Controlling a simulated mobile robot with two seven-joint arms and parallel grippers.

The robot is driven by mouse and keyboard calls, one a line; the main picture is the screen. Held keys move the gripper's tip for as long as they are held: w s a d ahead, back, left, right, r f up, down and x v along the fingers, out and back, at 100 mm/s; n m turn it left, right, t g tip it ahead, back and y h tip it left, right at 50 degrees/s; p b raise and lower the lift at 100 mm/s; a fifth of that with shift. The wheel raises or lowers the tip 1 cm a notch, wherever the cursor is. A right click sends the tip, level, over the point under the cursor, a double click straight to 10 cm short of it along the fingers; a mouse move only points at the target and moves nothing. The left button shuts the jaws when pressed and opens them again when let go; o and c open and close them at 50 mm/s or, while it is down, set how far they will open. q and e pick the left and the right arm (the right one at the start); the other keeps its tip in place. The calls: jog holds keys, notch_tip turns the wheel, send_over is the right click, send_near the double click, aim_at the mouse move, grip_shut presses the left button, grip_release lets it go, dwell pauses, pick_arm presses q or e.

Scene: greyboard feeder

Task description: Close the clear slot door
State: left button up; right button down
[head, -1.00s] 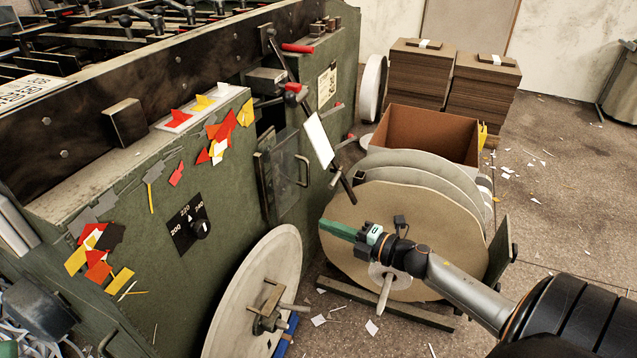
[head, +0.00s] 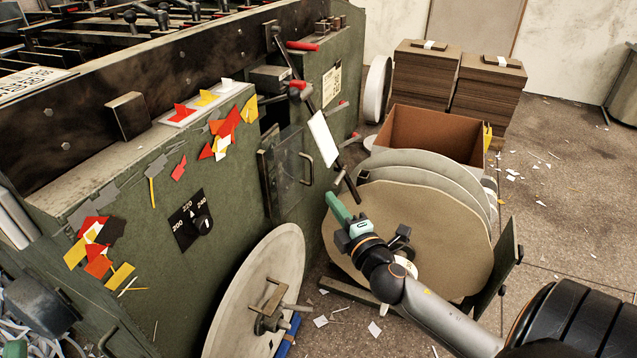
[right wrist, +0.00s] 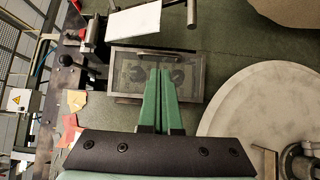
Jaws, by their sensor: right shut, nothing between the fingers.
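The clear slot door (head: 288,160) is a see-through panel with a bar handle on the green machine's side, left of the paper reels. It looks swung out at an angle in the head view; how far is hard to tell. In the right wrist view the framed door (right wrist: 125,76) lies straight ahead, its handle at the top. My right gripper (head: 331,197) is shut and empty, below and right of the door, apparently apart from it. Its green fingers (right wrist: 160,72) overlap the panel in the wrist view. A green sliver at the head view's bottom left may be my left gripper (head: 14,349).
A slanted lever with a white plate (head: 322,139) hangs close to the door's right. Large reels (head: 410,235) stand behind my right forearm. A pale disc (head: 262,285) stands at the front. A cardboard box (head: 432,135) is further back.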

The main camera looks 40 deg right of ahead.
aim_at(313, 174)
jog(key=b+x, duration=0.1)
jog(key=x, duration=0.7)
jog(key=shift+a+b, duration=0.1)
jog(key=shift+b, duration=0.2)
jog(key=shift+d+p+x, duration=0.25)
jog(key=shift+p+x, duration=0.25)
jog(key=shift+x, duration=0.55)
jog(key=shift+r, duration=0.1)
jog(key=shift+s, duration=0.1)
